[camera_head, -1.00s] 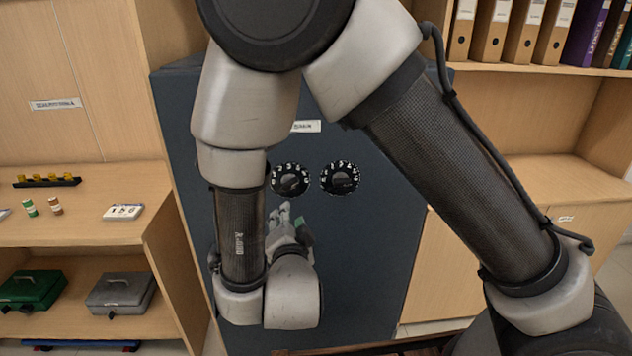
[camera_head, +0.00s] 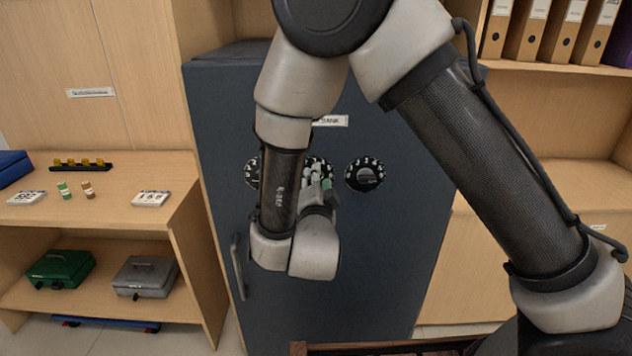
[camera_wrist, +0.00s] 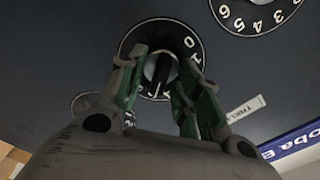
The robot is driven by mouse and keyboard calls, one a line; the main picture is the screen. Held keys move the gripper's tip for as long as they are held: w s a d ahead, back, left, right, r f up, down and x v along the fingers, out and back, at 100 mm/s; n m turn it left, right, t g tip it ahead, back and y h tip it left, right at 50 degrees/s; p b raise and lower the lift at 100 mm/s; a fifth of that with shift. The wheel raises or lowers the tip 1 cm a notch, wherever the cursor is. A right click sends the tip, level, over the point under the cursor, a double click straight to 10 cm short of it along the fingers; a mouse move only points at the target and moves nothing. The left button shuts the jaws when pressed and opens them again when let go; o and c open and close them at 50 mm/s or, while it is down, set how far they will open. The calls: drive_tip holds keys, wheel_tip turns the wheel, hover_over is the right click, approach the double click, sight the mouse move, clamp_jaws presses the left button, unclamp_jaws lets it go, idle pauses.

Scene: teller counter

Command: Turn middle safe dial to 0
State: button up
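The dark safe (camera_head: 225,125) has three round black dials with white marks in a row. The middle dial (camera_wrist: 186,42) is largely hidden behind my gripper in the head view, with only its upper edge (camera_head: 318,159) showing. In the wrist view, my gripper (camera_wrist: 162,60) points at the middle dial, its green-padded fingers apart on either side of the dark knob (camera_wrist: 160,70). I see gaps beside the knob, so the fingers look open. The fingers cover part of the dial's marks, and I cannot tell the dial's setting.
The right dial (camera_head: 365,175) is clear; the left dial (camera_head: 251,172) is partly behind my arm. The safe's handle (camera_head: 238,268) is lower left. Wooden shelves with cash boxes (camera_head: 60,268) stand left, and binders (camera_head: 528,30) sit upper right. A label (camera_head: 331,121) is above the dials.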

clamp_jaws()
drive_tip(key=shift+a+f+n, duration=0.1)
drive_tip(key=shift+a+n, duration=0.05)
drive_tip(key=shift+n, duration=4.8)
drive_tip(key=shift+a+n, duration=0.1)
drive_tip(key=shift+n, duration=4.9)
drive_tip(key=shift+a+f+n, duration=0.1)
drive_tip(key=shift+a+n, duration=0.05)
drive_tip(key=shift+n, duration=4.8)
